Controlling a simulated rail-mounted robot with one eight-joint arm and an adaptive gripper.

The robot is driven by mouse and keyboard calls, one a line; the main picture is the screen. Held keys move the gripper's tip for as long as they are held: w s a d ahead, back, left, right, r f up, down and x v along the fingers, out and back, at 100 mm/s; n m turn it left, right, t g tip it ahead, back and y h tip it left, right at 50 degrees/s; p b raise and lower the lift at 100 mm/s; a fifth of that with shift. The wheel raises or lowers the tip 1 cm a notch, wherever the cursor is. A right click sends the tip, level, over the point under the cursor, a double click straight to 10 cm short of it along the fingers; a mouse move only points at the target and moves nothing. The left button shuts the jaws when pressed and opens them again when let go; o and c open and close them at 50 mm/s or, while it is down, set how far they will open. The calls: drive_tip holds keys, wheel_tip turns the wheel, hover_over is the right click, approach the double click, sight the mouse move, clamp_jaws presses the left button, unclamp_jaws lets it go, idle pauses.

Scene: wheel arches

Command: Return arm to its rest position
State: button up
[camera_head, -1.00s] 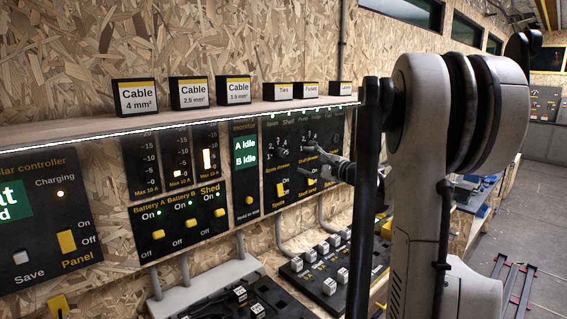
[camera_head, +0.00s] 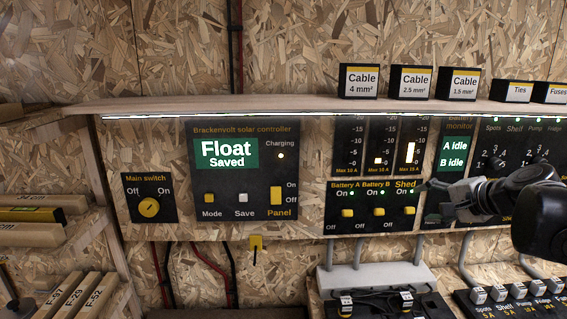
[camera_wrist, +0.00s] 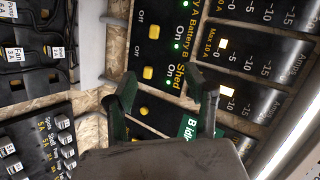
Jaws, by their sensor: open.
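My gripper (camera_head: 432,194) is at the right of the head view, in front of the battery monitor (camera_head: 455,152) and close to the Shed switch (camera_head: 409,210). In the wrist view my gripper (camera_wrist: 166,92) has its two dark fingers apart, with nothing between them but the panel behind. The Shed switch (camera_wrist: 147,73) shows there just beyond the fingers. Whether a finger touches the panel cannot be told. My dark arm link enters from the right edge of the head view; the rest of the arm is out of view.
The solar controller (camera_head: 243,170) reads "Float Saved". The battery monitor reads "A Idle, B Idle". A shelf (camera_head: 300,108) with labelled boxes (camera_head: 410,82) juts out above the panels. Fuse blocks (camera_head: 515,292) and a cable bracket (camera_head: 375,279) lie below.

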drive_tip(key=s+a+f+n+g+h, duration=0.1)
drive_tip(key=s+a+f+n, duration=0.2)
drive_tip(key=s, duration=0.4)
drive_tip(key=s+a+f+n+g+h, duration=0.1)
drive_tip(key=s+a+f+n, duration=0.3)
drive_tip(key=s+a, duration=0.3)
drive_tip(key=s+a+f+n+g+h, duration=0.1)
drive_tip(key=s+a+f+n+g, duration=0.1)
drive_tip(key=s+a+n, duration=0.3)
drive_tip(key=shift+s+a+f, duration=0.25)
drive_tip(key=shift+s+f, duration=0.65)
drive_tip(key=shift+s, duration=1.25)
